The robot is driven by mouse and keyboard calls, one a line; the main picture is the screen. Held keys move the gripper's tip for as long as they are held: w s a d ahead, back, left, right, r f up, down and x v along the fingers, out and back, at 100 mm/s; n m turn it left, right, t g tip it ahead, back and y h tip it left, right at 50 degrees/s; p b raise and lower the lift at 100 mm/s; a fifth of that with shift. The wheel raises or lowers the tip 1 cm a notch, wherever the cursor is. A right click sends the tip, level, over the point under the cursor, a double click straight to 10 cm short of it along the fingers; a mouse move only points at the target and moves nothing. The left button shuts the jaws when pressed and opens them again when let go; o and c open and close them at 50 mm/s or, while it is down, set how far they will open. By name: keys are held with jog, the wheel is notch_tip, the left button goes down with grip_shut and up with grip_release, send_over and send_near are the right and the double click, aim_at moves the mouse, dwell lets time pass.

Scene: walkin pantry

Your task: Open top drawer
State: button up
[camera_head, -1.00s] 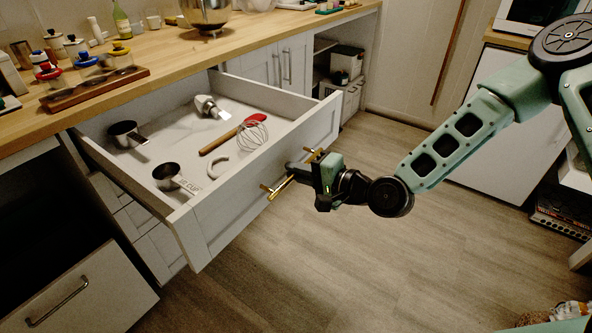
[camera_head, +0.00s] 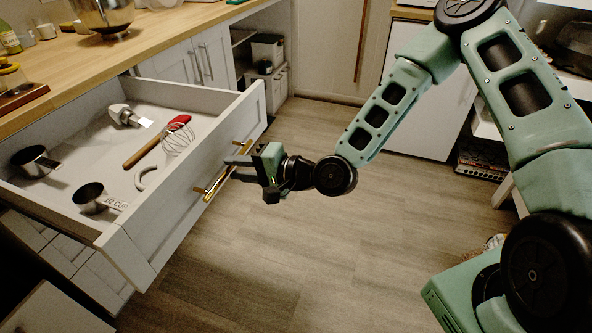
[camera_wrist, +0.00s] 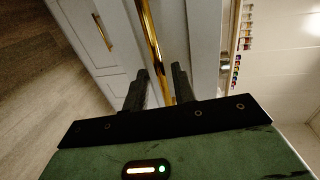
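The top drawer (camera_head: 178,215) is white and stands pulled far out from under the wooden counter. Its gold bar handle (camera_head: 211,190) is on the front panel. My gripper (camera_head: 232,168) is at the handle, in front of the panel. In the wrist view my gripper's fingers (camera_wrist: 160,82) are spread apart. The gold handle (camera_wrist: 152,35) runs through the gap between them, with space showing at its sides. Whether a finger touches the handle cannot be told.
Inside the drawer are a whisk (camera_head: 178,138), a red-ended utensil (camera_head: 150,147), two dark measuring cups (camera_head: 90,198) and a white-handled tool (camera_head: 122,115). The wooden counter (camera_head: 165,37) is behind. Open floor (camera_head: 300,240) lies to the right.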

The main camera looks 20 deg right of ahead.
jog(key=p+v, duration=0.9)
jog(key=v, duration=0.6)
jog(key=s+a+r+n+g+h+p, duration=0.1)
jog(key=s+r+n+g+h, duration=0.4)
jog(key=r, duration=0.5)
jog(key=s+a+r+n+g+h+p, duration=0.1)
jog(key=s+r+n+g+h+p, duration=0.2)
jog(key=s+r+n+h, duration=0.3)
jog(key=s+r+n+g, duration=0.1)
jog(key=s+r+n, duration=0.2)
jog(key=s, duration=0.3)
jog(key=shift+s+a+r+n+g+h, duration=0.3)
jog(key=shift+r+n+g+h, duration=0.1)
jog(key=shift+n, duration=0.2)
